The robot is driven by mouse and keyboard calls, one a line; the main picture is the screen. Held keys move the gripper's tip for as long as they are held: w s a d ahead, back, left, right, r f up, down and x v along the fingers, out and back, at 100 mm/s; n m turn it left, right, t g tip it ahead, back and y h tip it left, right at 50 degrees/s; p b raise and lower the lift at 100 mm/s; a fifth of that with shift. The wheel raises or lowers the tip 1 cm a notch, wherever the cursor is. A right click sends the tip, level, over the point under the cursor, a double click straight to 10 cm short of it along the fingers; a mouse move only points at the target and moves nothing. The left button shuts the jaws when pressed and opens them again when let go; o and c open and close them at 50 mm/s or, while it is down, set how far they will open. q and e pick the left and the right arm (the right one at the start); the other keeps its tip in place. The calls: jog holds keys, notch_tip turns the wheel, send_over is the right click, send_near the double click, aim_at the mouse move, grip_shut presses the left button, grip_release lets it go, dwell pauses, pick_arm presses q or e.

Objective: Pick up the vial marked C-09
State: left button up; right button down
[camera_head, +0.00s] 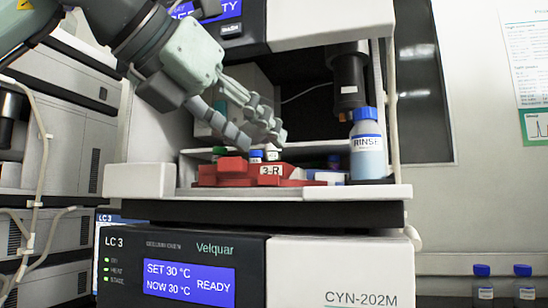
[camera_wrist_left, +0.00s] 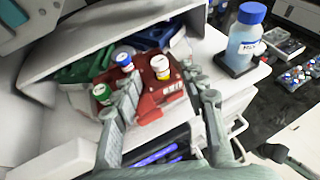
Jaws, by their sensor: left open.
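A red rack marked 3-R (camera_head: 230,175) sits on the shelf of the white instrument and holds small capped vials. In the left wrist view the rack (camera_wrist_left: 150,105) shows a green-capped vial (camera_wrist_left: 102,94), a blue-capped vial (camera_wrist_left: 122,58) and a white-capped vial (camera_wrist_left: 160,64). No vial marking can be read, so I cannot tell which is C-09. My left gripper (camera_head: 264,130) is open, just above the right part of the rack. In the left wrist view its fingers (camera_wrist_left: 168,88) are spread, with the white-capped vial showing between and beyond them.
A bottle marked RINSE (camera_head: 366,150) stands at the shelf's right end. A black cylinder (camera_head: 348,82) hangs above it. The instrument's upper housing (camera_head: 320,25) is overhead. A green rack (camera_wrist_left: 85,68) and a blue one lie behind the red rack.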

aim_at(268, 145)
pick_arm(q)
jog(key=x, duration=0.3)
jog(key=shift+w+d, duration=0.1)
jog(key=shift+d, duration=0.05)
pick_arm(e)
jog(key=shift+w+f, duration=0.3)
jog(key=shift+f, duration=0.3)
pick_arm(q)
jog(key=shift+c, duration=0.4)
jog(key=c, duration=0.8)
jog(key=shift+c, duration=0.2)
jog(key=shift+r, duration=0.1)
